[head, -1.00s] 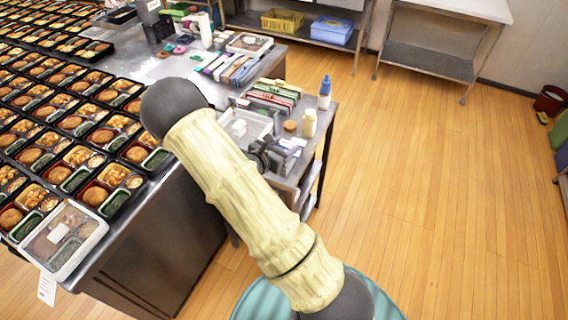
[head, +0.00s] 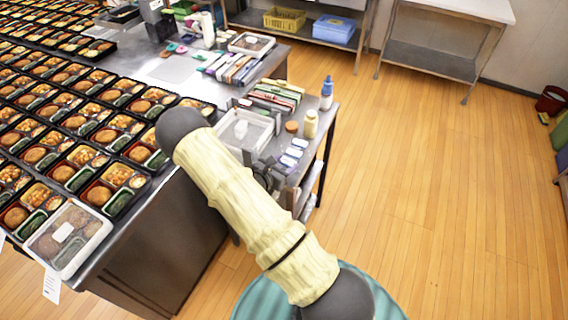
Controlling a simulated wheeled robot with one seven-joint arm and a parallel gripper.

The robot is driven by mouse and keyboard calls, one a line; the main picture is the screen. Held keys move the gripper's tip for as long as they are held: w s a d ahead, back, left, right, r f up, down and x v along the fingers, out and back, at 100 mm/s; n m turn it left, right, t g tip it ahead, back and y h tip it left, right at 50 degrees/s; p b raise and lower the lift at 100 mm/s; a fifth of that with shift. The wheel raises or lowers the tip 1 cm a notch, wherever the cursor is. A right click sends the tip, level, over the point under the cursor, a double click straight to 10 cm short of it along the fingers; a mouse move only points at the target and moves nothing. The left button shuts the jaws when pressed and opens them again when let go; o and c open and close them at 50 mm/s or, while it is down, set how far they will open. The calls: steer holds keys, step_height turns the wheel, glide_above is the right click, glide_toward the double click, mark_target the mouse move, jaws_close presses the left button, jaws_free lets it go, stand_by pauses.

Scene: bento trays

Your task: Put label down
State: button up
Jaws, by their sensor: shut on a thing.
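My gripper (head: 262,172) is a small dark shape beside the side table, partly covered by my cream-sleeved arm. It is shut on a label, but the fingertips and the label are too small and covered to make out. Several white and blue labels (head: 292,155) lie on the side table (head: 316,130), just right of the gripper. A clear-lidded tray (head: 262,122) with a white piece on it lies behind the gripper. Another lidded bento tray (head: 92,229) with a white label on its lid sits at the near corner of the big table.
Rows of open bento trays (head: 98,194) fill the left table. A cream bottle (head: 310,124), a blue-capped bottle (head: 326,98), a brown round item (head: 291,127) and a rack of coloured packets (head: 272,98) crowd the side table. The wooden floor (head: 430,200) at right is clear.

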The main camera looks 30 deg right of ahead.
steer(key=shift+f, duration=0.15)
steer(key=shift+f, duration=0.2)
steer(key=o, duration=1)
steer(key=shift+s+a+b, duration=0.15)
steer(key=shift+a+b, duration=0.2)
steer(key=shift+a, duration=0.05)
steer(key=b+v, duration=0.1)
steer(key=v, duration=0.4)
steer(key=b+v, duration=0.1)
steer(key=v, duration=0.5)
steer(key=b+v, duration=0.2)
steer(key=v, duration=0.3)
steer(key=shift+s+r, duration=0.4)
steer(key=shift+s, duration=0.1)
